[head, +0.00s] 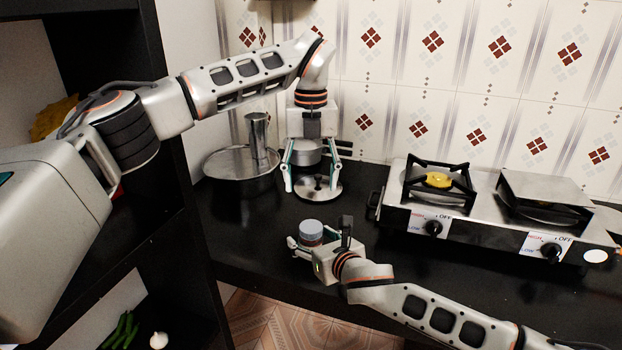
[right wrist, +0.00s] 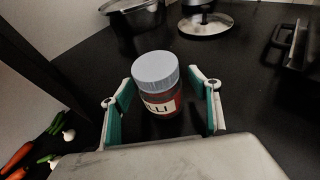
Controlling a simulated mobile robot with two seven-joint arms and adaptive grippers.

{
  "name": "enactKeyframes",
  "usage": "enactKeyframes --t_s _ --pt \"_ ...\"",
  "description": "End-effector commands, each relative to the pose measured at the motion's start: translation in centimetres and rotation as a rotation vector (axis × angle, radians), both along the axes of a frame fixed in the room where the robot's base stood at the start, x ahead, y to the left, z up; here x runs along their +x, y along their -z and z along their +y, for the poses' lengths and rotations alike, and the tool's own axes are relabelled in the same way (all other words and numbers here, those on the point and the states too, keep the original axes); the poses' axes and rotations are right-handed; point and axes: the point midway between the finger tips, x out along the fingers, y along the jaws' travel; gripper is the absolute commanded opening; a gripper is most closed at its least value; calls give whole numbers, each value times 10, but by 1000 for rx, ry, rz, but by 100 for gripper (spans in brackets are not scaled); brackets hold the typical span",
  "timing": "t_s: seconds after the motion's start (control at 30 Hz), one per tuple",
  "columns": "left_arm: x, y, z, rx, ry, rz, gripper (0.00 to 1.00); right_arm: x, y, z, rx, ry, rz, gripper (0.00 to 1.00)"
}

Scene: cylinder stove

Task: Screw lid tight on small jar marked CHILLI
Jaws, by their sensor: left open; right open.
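The small jar (right wrist: 162,103) stands upright on the black counter with a grey-blue lid (right wrist: 155,69) on top. Its red-and-white label shows the letters "LLI"; the rest is turned out of view. How tight the lid sits cannot be told. In the head view the lid (head: 311,230) shows, with most of the jar hidden. My right gripper (right wrist: 160,100) is open, with a finger on each side of the jar and visible gaps. My left gripper (head: 316,186) is open, pointing down over the counter farther back, with a metal pot lid between or behind its fingers.
The round pot lid (head: 300,190) with a dark knob lies behind the jar. A large pan (head: 222,166) and metal cup (head: 258,140) stand at the back left. A two-burner stove (head: 470,219) occupies the right. A dark shelf (head: 180,230) borders the left.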

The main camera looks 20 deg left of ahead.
Motion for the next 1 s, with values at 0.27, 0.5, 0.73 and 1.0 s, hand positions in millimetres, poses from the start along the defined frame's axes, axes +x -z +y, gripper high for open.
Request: enactKeyframes --t_s 0.27,0.5,0.73,1.0 --pt "0 0 0 0 0 0 59 -26 -12 -25 1 -2 0 61" --pt "0 0 0 0 0 0 59 -54 -26 -51 0 -2 0 61" --pt "0 0 0 0 0 0 59 -73 -36 -68 0 -1 0 61" --pt "0 0 0 0 0 0 59 -79 -39 -74 0 -1 1 61"
